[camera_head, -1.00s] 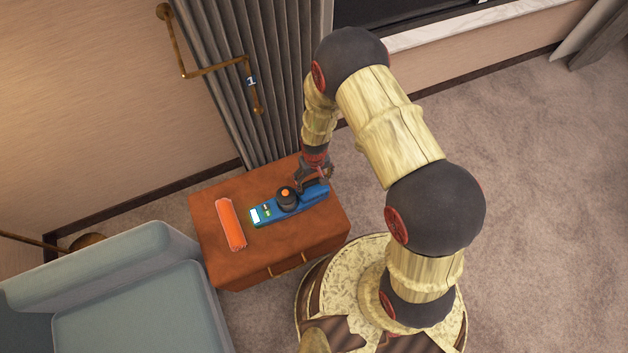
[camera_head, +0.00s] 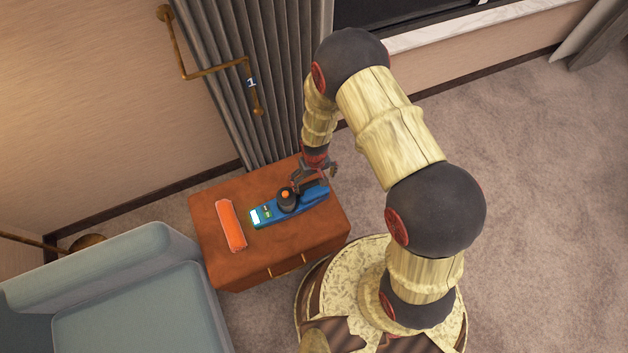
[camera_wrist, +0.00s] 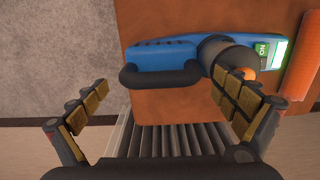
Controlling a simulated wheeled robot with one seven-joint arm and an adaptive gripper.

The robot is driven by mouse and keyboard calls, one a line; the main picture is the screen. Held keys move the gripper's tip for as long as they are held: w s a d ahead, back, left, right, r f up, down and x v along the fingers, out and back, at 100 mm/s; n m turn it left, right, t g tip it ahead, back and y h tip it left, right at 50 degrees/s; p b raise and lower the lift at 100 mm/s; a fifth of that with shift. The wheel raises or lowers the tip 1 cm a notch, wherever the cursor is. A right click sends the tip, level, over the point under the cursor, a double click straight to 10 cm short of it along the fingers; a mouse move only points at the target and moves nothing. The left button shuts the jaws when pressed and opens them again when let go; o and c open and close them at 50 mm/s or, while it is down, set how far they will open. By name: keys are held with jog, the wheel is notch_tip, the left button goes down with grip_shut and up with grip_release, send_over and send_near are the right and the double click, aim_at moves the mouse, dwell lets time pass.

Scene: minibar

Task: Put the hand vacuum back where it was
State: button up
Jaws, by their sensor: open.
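The blue hand vacuum (camera_head: 268,214) with a black and orange round part lies on top of the brown bedside cabinet (camera_head: 220,261). In the wrist view the vacuum (camera_wrist: 180,48) shows a black loop handle, a dark cylinder and a lit green and white panel. My gripper (camera_head: 318,178) is open and empty, at the vacuum's right end. In the wrist view my gripper's fingers (camera_wrist: 165,97) are spread wide, with the black handle ahead between them. The right finger overlaps the dark cylinder in the picture; I cannot tell whether they touch.
An orange ribbed roll (camera_head: 231,225) lies on the cabinet left of the vacuum. A blue-grey armchair (camera_head: 130,290) stands at lower left. Grey curtains (camera_head: 240,80) and a brass wall lamp (camera_head: 215,67) are behind. Carpet to the right is clear.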

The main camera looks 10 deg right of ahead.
jog(key=w+d+r+m+t+p, duration=0.1)
jog(key=d+r+p, duration=0.1)
jog(key=r, duration=1.7)
jog(key=d+r+t+p, duration=0.2)
jog(key=d+r, duration=0.1)
jog(key=r, duration=1.6)
jog(key=s+d+r+m+t, duration=0.1)
jog(key=s+d+r, duration=0.2)
jog(key=s+r, duration=0.5)
jog(key=s+d+r+t, duration=0.1)
jog(key=s+d+r, duration=0.2)
jog(key=s+r, duration=0.6)
notch_tip(320, 180, up, 2)
jog(key=shift+s+m+t, duration=0.15)
jog(key=shift+m+t, duration=0.25)
jog(key=shift+a, duration=0.1)
